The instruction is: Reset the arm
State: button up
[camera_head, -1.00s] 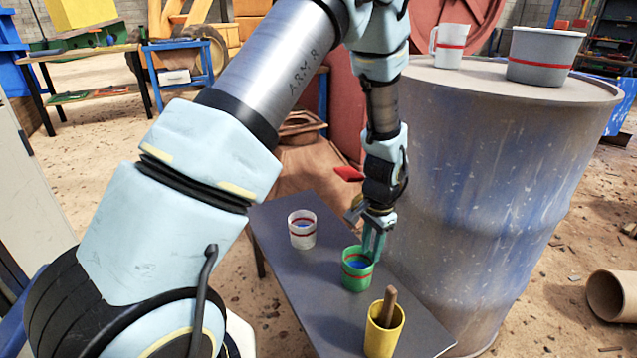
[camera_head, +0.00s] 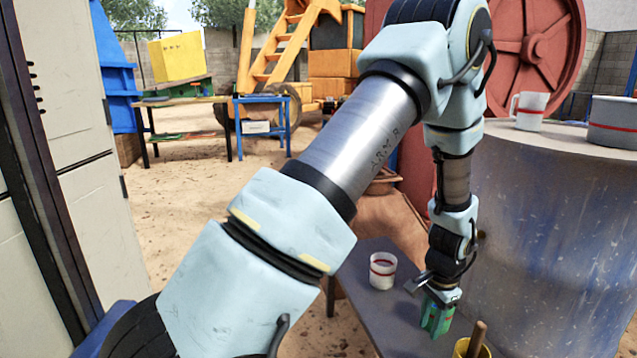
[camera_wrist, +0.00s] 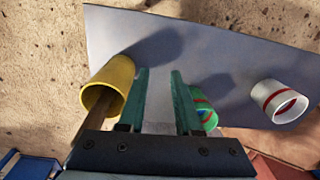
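My gripper (camera_head: 437,325) hangs from the arm above the dark table, near the cups. The wrist view shows its two green fingers (camera_wrist: 160,100) apart with nothing between them. In the head view I cannot clearly separate this cup from the green fingers. A yellow cup (camera_wrist: 112,82) holding a wooden stick (camera_wrist: 90,122) is left of the fingers; its top also shows at the head view's bottom edge (camera_head: 460,348). A white cup with a red band (camera_head: 382,271) stands left of my gripper.
The grey table (camera_head: 372,247) bears the cups. A large drum (camera_head: 540,220) stands close on the right, with a white mug (camera_head: 530,110) and a grey tub (camera_head: 614,122) on top. A tall cabinet (camera_head: 70,160) is at the left.

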jog(key=w+a+r+n, duration=0.25)
jog(key=a+r, duration=0.35)
jog(key=a, duration=0.3)
jog(key=w+a+r+n, duration=0.1)
jog(key=a+r+n, duration=0.4)
jog(key=a, duration=0.4)
jog(key=s+a+r+n+t, duration=0.1)
jog(key=s+a+r+n, duration=0.25)
jog(key=a, duration=0.35)
jog(key=s+a+r+n, duration=0.2)
jog(key=s+a+r, duration=0.15)
jog(key=a, duration=0.35)
notch_tip(320, 180, up, 23)
jog(key=w+p, duration=0.1)
jog(key=p, duration=2.2)
jog(key=shift+d+r, duration=0.15)
jog(key=shift+d, duration=0.15)
